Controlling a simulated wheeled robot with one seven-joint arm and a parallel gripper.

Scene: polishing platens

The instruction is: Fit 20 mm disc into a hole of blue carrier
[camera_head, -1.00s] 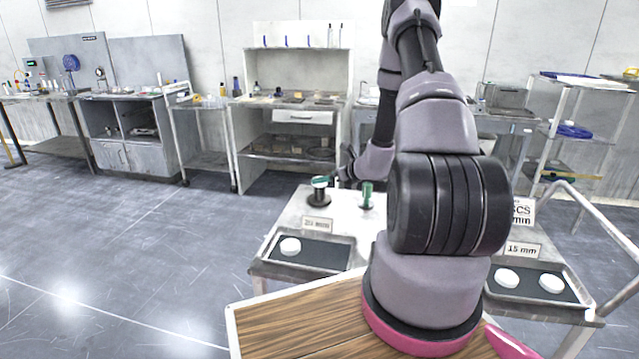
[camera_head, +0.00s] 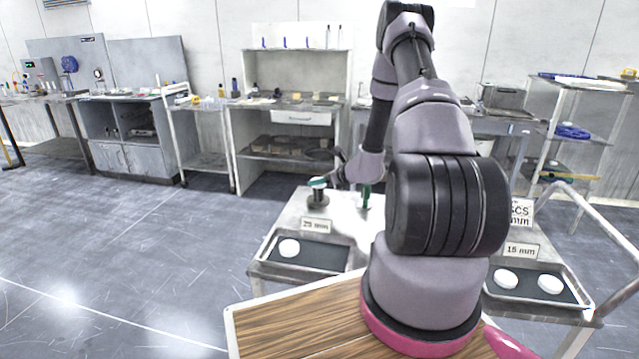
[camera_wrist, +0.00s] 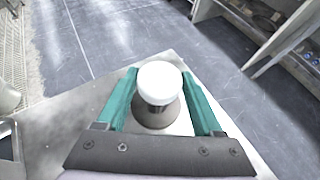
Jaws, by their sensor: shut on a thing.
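In the wrist view my gripper (camera_wrist: 161,74) has its two teal fingers at either side of a white disc (camera_wrist: 160,84), shut on it. A dark round stand (camera_wrist: 155,115) shows directly beneath the disc; whether they touch cannot be told. In the head view the dark stand (camera_head: 318,198) is on a light table (camera_head: 292,222), with green and white at its top. My arm hides much of that table. I cannot make out a blue carrier with holes in either view.
A tray (camera_head: 268,262) with one white disc and a "25 mm" label (camera_head: 316,226) is at the table's front. A "15 mm" tray (camera_head: 545,297) with two white discs (camera_head: 506,279) is at the right. A wooden top (camera_head: 300,325) is nearest. Open floor lies left.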

